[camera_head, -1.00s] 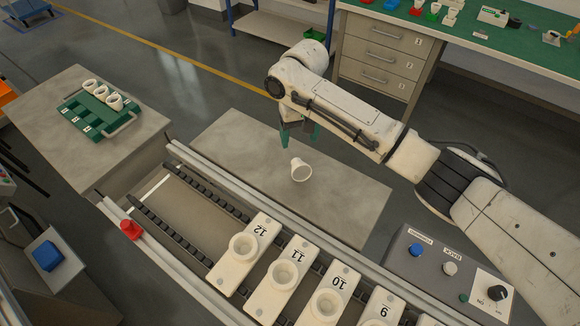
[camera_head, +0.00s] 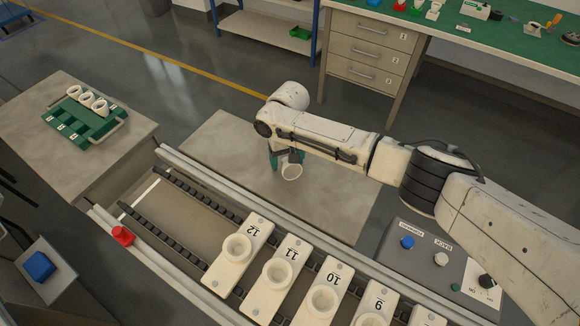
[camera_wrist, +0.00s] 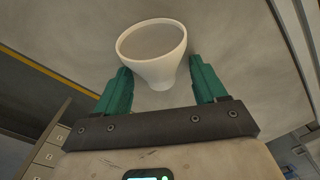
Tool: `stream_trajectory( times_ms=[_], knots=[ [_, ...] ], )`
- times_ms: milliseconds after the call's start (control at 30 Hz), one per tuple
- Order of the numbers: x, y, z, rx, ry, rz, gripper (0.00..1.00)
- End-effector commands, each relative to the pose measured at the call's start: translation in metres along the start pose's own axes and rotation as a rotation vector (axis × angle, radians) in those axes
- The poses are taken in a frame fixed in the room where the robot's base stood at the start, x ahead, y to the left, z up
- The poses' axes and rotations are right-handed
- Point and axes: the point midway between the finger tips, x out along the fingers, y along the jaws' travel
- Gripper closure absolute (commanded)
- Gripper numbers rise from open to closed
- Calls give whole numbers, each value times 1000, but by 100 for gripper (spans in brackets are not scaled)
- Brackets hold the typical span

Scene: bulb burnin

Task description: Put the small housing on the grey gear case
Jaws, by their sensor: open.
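A small white cup-shaped housing (camera_head: 291,172) lies on the grey table beyond the conveyor; it also shows in the wrist view (camera_wrist: 155,62). My gripper (camera_head: 283,160) is open, with its green fingers low over the table at this housing. In the wrist view my gripper (camera_wrist: 160,80) has one finger on each side of the housing's narrow end, and the wide rim is beyond the fingertips. I cannot tell whether a finger touches it. I cannot pick out a grey gear case in these views.
A conveyor carries numbered white plates with round sockets (camera_head: 237,248). A green tray (camera_head: 86,118) with white cups stands on the left table. A control box (camera_head: 437,257) is at right, a red button (camera_head: 122,236) at left. A green-topped bench (camera_head: 455,22) stands behind.

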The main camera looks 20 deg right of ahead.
Motion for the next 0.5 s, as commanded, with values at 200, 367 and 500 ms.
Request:
stream_trajectory(
  times_ms=[200, 367, 500],
  knots=[
    [0, 0, 0, 0, 0, 0, 42],
    [0, 0, 0, 0, 0, 0, 57],
    [0, 0, 0, 0, 0, 0, 70]
  ],
)
